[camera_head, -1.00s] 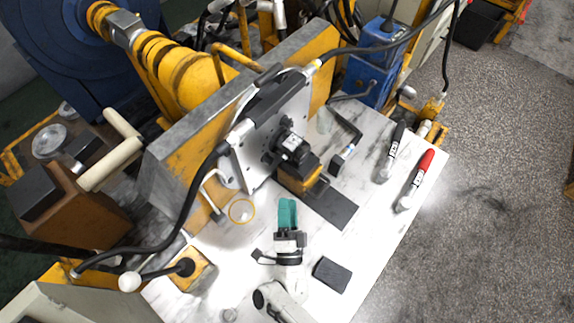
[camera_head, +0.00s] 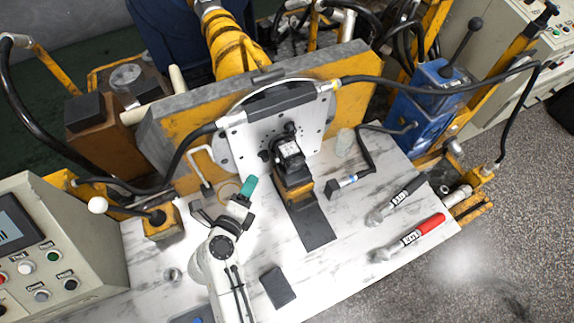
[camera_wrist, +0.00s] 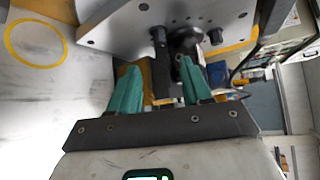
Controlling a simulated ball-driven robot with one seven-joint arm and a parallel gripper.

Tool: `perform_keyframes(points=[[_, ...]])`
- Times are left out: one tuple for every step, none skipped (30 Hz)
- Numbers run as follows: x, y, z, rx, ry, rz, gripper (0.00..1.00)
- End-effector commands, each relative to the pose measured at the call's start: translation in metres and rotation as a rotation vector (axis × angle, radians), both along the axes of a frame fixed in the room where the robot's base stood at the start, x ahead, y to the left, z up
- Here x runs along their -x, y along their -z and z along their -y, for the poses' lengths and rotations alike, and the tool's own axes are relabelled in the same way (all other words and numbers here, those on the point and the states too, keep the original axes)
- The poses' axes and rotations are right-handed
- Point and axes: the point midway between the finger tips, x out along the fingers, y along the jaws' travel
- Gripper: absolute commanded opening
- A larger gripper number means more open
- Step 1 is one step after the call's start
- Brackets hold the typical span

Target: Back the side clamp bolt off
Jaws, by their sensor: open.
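The black hydraulic motor (camera_head: 289,152) sits at the front of the light mounting plate (camera_head: 312,127), above a yellow block. It also shows in the wrist view (camera_wrist: 186,42), dark and partly hidden. A dark, bolt-like rod (camera_wrist: 160,45) lies in line with the gap between my fingers in the wrist view. I cannot tell whether it is the side clamp bolt. My gripper (camera_head: 249,187) is left of and below the motor in the head view. Its teal fingers are apart, with nothing held between them (camera_wrist: 158,78).
A white bent handle (camera_head: 202,160) stands left of the plate. A dark block (camera_head: 278,287) lies in front. A black hose (camera_head: 185,150) arches over the left side.

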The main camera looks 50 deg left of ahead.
Motion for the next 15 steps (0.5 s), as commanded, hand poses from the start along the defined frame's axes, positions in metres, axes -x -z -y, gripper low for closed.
perform_keyframes(points=[[-0.003, 0.001, -0.003, -0.002, 0.001, -0.002, 0.48], [-0.005, 0.002, -0.004, -0.002, 0.001, -0.002, 0.48], [-0.009, 0.004, -0.006, -0.001, 0.004, -0.002, 0.48], [-0.013, 0.005, -0.008, -0.002, 0.003, -0.002, 0.48], [-0.016, 0.007, -0.01, -0.002, 0.004, -0.003, 0.48], [-0.022, 0.009, -0.013, -0.002, 0.005, -0.005, 0.48], [-0.027, 0.011, -0.016, -0.002, 0.006, -0.004, 0.48], [-0.032, 0.014, -0.019, -0.001, 0.006, -0.003, 0.48], [-0.038, 0.016, -0.023, -0.002, 0.007, -0.003, 0.48], [-0.043, 0.018, -0.026, -0.002, 0.006, -0.004, 0.48], [-0.047, 0.02, -0.028, -0.001, 0.005, -0.003, 0.48], [-0.053, 0.022, -0.031, -0.001, 0.007, -0.003, 0.48], [-0.058, 0.024, -0.034, -0.001, 0.007, -0.003, 0.48], [-0.062, 0.025, -0.036, 0.0, 0.005, -0.002, 0.48], [-0.066, 0.026, -0.04, -0.001, 0.005, -0.002, 0.48]])
